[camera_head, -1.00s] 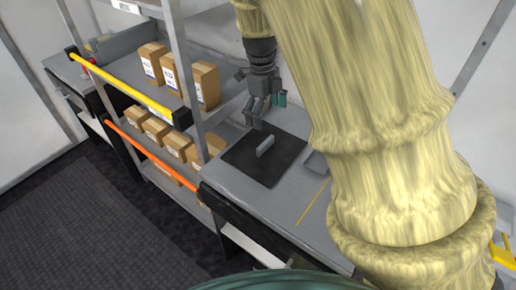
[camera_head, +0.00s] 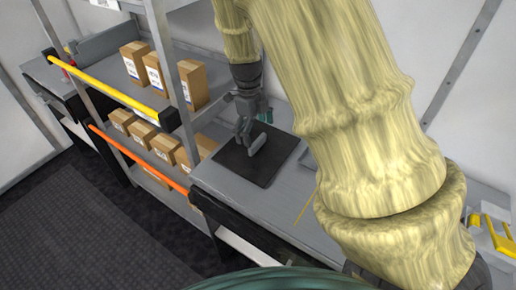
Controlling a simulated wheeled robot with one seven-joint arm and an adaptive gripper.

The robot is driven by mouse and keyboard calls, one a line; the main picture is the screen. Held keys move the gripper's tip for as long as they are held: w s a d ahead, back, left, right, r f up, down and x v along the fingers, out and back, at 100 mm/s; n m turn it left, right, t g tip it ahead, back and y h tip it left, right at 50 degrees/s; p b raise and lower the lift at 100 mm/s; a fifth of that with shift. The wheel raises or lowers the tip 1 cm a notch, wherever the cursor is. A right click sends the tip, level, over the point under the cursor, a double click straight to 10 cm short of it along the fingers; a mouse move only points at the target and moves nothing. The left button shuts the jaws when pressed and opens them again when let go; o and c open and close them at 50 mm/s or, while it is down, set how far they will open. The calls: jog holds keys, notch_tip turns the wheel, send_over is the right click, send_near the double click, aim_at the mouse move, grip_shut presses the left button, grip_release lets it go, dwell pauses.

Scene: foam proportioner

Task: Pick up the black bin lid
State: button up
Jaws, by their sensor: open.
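The black bin lid (camera_head: 262,172) lies flat on the grey worktop, a dark square with a raised grey handle (camera_head: 257,143) near its middle. My gripper (camera_head: 247,136) points down over the lid, with its fingers at or just beside the left end of the handle. The fingers are open. They partly overlap the handle in this view, and I cannot tell whether they touch it.
A shelf rack with cardboard boxes (camera_head: 157,74) stands left of the worktop, its front edges marked by a yellow bar (camera_head: 110,84) and an orange bar (camera_head: 140,160). The worktop (camera_head: 270,203) in front is clear.

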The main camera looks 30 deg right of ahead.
aim_at(257, 140)
jog(key=shift+s+d+f+p, duration=0.1)
jog(key=shift+f+p, duration=0.1)
jog(key=shift+f, duration=0.6)
jog(key=shift+s+d+f+p, duration=0.1)
jog(key=shift+s+f+p, duration=0.1)
jog(key=shift+f, duration=0.6)
jog(key=shift+s+f+p, duration=0.1)
jog(key=shift+f+p, duration=0.1)
jog(key=shift+f, duration=0.6)
jog(key=c, duration=1.1)
